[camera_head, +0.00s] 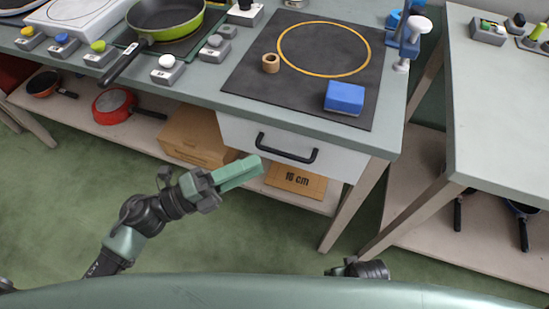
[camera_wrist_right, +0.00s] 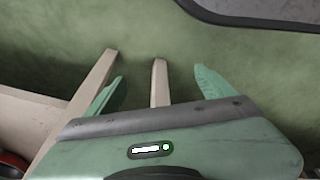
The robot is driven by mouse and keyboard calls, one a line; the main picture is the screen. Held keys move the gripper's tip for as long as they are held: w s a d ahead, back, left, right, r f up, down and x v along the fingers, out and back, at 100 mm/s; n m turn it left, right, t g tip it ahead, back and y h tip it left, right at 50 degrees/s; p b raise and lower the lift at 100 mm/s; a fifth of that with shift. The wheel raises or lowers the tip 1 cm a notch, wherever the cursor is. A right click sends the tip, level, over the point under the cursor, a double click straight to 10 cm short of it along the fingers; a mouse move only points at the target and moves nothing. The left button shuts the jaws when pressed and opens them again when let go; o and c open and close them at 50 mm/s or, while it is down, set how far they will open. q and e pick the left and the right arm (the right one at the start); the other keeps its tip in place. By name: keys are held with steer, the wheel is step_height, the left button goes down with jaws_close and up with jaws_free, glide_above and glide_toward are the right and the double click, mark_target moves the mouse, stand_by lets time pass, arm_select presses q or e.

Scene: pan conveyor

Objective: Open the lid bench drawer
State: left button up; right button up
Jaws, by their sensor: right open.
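The lid bench drawer (camera_head: 240,131) has a pale grey front below the bench top, in the middle of the head view. It looks shut, its front close under the bench edge. Its black bar handle (camera_head: 287,155) lies across the front. My left gripper (camera_head: 258,163) is in front of the drawer, left of and slightly below the handle in the picture, apart from it as far as I can see. Its green fingers overlap from this angle, so their gap is unclear. My right gripper (camera_wrist_right: 160,85) shows in the right wrist view, open and empty above the floor.
The bench top (camera_head: 215,85) bears a dark mat (camera_head: 250,75) with a yellow ring, a wooden ring and a blue block. Cardboard boxes (camera_head: 196,135) sit on the low shelf below. A bench leg (camera_head: 352,205) stands right of the drawer. Green floor is clear in front.

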arm_select(q)
steer(key=x, duration=0.6)
steer(key=shift+w, duration=0.1)
arm_select(e)
steer(key=shift+s+f, duration=0.25)
steer(key=shift+f, duration=0.25)
steer(key=shift+s+f, duration=0.25)
steer(key=shift+f, duration=0.25)
arm_select(q)
jaws_close()
steer(key=shift+a, duration=0.1)
